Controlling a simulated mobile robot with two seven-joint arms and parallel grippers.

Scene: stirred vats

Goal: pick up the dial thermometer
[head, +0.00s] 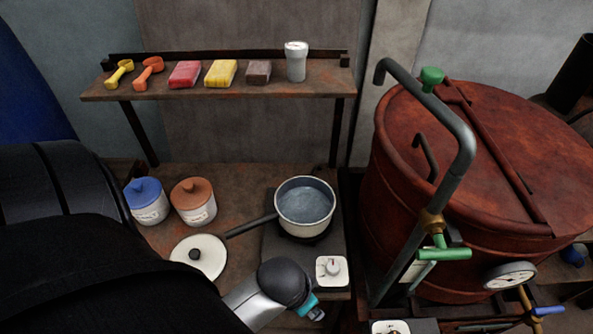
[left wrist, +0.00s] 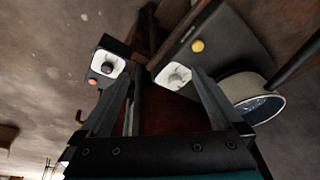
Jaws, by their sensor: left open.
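A grey cylinder with a white, round, dial-like top (head: 296,62) stands upright at the right end of the wall shelf. It may be the dial thermometer in a holder; the face is too small to read. A round white dial gauge (head: 510,275) also sits at the side of the red vat. My left arm comes in from the left, and its wrist is low in the head view, far below the shelf; its fingers are hidden there. In the left wrist view my left gripper (left wrist: 166,72) is open and empty. My right gripper is not in view.
The shelf (head: 220,91) also holds two scoops and three coloured blocks. Below are a pot (head: 305,203) on a hot plate, a lid (head: 198,257), and blue-lidded (head: 147,203) and brown-lidded (head: 194,203) jars. The vat (head: 400,160) and its bent pipe stand right.

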